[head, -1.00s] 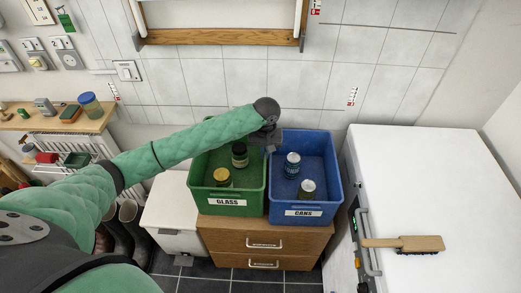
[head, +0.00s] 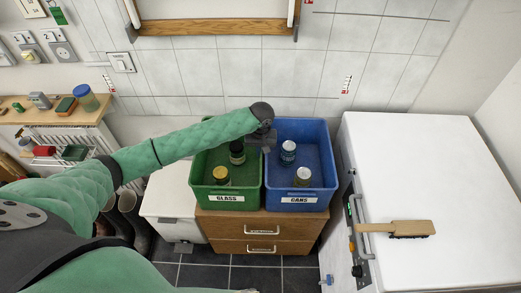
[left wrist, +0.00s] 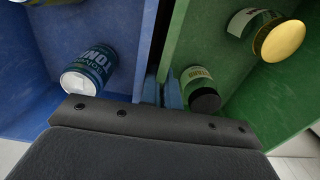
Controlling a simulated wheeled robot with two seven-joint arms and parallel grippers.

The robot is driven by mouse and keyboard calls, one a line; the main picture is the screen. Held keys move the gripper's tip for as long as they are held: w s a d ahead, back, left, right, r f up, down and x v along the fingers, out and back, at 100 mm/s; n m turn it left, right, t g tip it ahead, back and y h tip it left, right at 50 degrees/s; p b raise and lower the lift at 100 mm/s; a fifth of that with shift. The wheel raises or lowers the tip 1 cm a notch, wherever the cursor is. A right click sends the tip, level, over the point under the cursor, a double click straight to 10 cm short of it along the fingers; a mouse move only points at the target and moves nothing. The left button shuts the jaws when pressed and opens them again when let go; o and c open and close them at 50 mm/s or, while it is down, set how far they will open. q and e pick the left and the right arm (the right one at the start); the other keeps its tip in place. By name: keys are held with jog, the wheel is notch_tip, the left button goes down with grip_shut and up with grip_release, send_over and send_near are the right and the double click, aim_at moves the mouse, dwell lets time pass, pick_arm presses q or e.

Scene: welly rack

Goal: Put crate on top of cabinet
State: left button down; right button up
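A green crate (head: 200,187) labelled GLASS and a blue crate (head: 327,187) labelled CANS stand side by side on a wooden drawer cabinet (head: 232,229). Each holds two containers. My left gripper (head: 268,147) is at the adjoining walls of the two crates, towards their back. In the left wrist view the fingers (left wrist: 162,92) point down close together, between the blue crate (left wrist: 35,75) and the green crate (left wrist: 225,65). Whether they are closed on a wall is hidden. My right gripper is out of view.
A white appliance (head: 440,180) stands close on the right, with a wooden brush (head: 410,228) on top and a front handle. A low white unit (head: 167,205) stands left of the drawers, beside dark boots (head: 133,220). A wood-edged wall fixture (head: 213,29) hangs above.

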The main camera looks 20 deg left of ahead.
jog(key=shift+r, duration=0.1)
pick_arm(q)
jog(key=c, duration=1.9)
grip_release()
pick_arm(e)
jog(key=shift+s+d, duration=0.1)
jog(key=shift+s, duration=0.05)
pick_arm(q)
jog(key=shift+r+b, duration=0.35)
jog(key=shift+r, duration=0.1)
notch_tip(320, 180, up, 3)
jog(key=shift+f+b, duration=0.1)
jog(key=shift+b, duration=0.55)
notch_tip(320, 180, up, 8)
jog(key=shift+f+b, duration=0.25)
jog(key=shift+b, duration=0.95)
jog(key=shift+r, duration=0.5)
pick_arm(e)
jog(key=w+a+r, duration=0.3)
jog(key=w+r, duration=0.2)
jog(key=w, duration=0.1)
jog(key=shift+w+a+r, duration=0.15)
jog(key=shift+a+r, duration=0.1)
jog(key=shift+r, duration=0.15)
pick_arm(q)
jog(key=shift+f, duration=0.1)
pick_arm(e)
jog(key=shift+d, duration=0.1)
